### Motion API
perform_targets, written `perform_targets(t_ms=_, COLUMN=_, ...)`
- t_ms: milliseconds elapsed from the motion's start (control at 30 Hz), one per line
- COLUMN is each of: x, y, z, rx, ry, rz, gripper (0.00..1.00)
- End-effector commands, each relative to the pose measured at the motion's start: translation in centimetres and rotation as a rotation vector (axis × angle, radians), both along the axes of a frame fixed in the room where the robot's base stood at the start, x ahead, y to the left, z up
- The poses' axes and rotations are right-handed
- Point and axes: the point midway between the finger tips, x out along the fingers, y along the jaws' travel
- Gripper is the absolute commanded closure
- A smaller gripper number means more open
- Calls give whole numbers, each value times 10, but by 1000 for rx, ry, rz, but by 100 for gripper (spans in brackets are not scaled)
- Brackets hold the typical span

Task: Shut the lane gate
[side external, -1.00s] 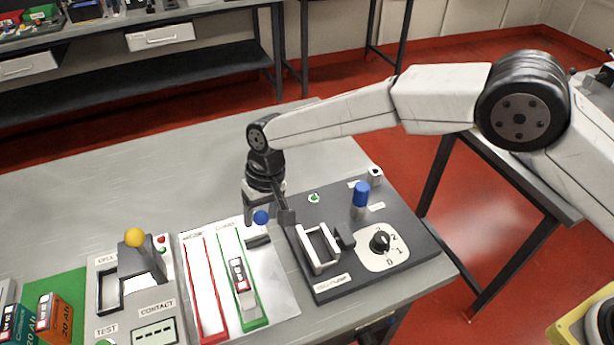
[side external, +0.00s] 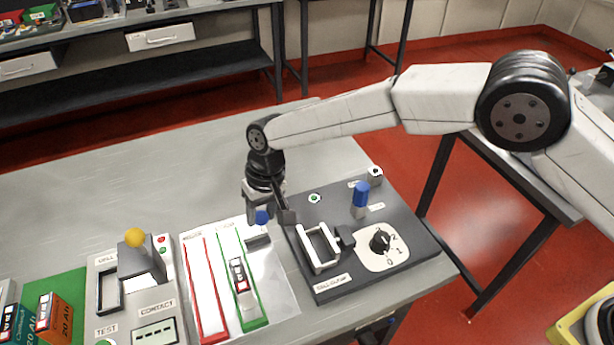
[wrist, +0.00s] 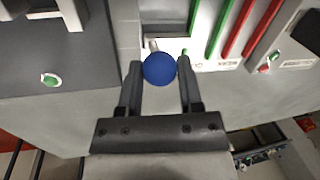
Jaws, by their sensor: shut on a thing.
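A blue ball knob (side external: 262,218) stands at the far end of the lane tray, above a dark block (side external: 257,241) by the green lane. My gripper (side external: 270,213) is around this knob. In the wrist view, the blue knob (wrist: 160,69) sits between the two fingertips of my gripper (wrist: 158,66), with a short metal stem beyond it. The green-edged lane (side external: 235,262) holds a small cell (side external: 239,274); the red-edged lane (side external: 207,285) looks empty. I cannot clearly tell the gate's position.
A dark panel to the right carries a white-framed holder (side external: 318,247), a black dial (side external: 380,241) and a blue post (side external: 360,195). To the left stands a grey tester with a yellow ball (side external: 135,238). The bench behind my gripper is clear.

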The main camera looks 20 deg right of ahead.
Motion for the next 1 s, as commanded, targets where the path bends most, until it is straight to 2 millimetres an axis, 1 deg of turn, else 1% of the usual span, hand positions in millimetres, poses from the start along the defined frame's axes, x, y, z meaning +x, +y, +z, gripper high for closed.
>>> perform_targets(t_ms=667, x=0, y=2, z=1, rx=1, ry=-1, rz=1, gripper=100)
perform_targets(t_ms=867, x=1, y=16, z=1, rx=2, ry=-2, rz=2, gripper=100)
perform_targets(t_ms=1000, x=2, y=31, z=1, rx=2, ry=-2, rz=2, gripper=100)
